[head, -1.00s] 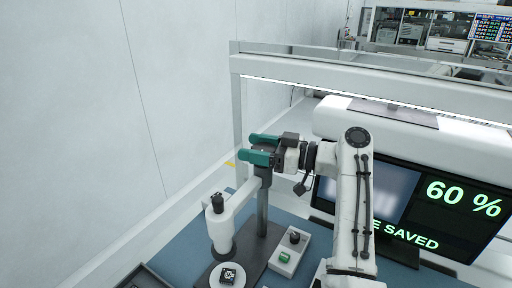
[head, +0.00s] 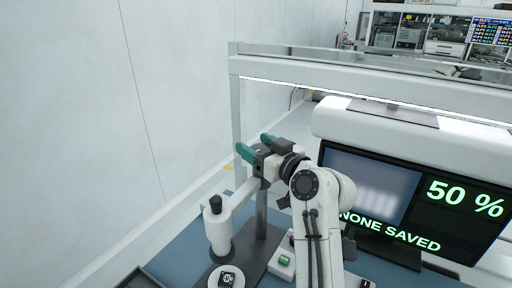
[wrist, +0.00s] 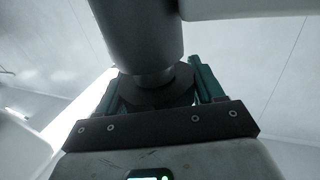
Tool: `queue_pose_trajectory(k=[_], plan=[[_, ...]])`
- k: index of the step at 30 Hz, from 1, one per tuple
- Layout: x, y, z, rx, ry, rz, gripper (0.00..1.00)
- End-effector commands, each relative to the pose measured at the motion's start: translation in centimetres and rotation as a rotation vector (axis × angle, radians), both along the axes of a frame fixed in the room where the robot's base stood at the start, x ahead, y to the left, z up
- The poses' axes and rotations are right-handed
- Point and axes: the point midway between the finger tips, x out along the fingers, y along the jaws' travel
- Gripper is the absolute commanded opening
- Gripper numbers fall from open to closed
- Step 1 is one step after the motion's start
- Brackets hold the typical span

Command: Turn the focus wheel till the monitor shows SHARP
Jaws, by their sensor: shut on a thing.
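My gripper (head: 251,143) has two green fingers and is at the top of the microscope's column (head: 261,215). In the wrist view its fingers lie on both sides of a dark round wheel (wrist: 158,90), which I take for the focus wheel; it is shut on it. In the head view the wheel is hidden by the gripper. The monitor (head: 437,215) reads "50 %" and "NONE SAVED" in green. The picture in its left half is pale and blurred.
The microscope's white arm and tube (head: 218,228) stand left of the column, above a round stage with a dark chip (head: 227,279). A small box with a green button (head: 284,260) is partly behind my arm. A white frame (head: 380,85) spans behind.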

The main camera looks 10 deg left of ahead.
Motion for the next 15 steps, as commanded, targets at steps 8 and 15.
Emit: queue_pose_trajectory(k=[8,15], plan=[[0.14,-0.05,0.2,0.0,0.001,-0.209,0.37],[0.33,-0.28,0.05,0.001,0.002,-0.347,0.37]])
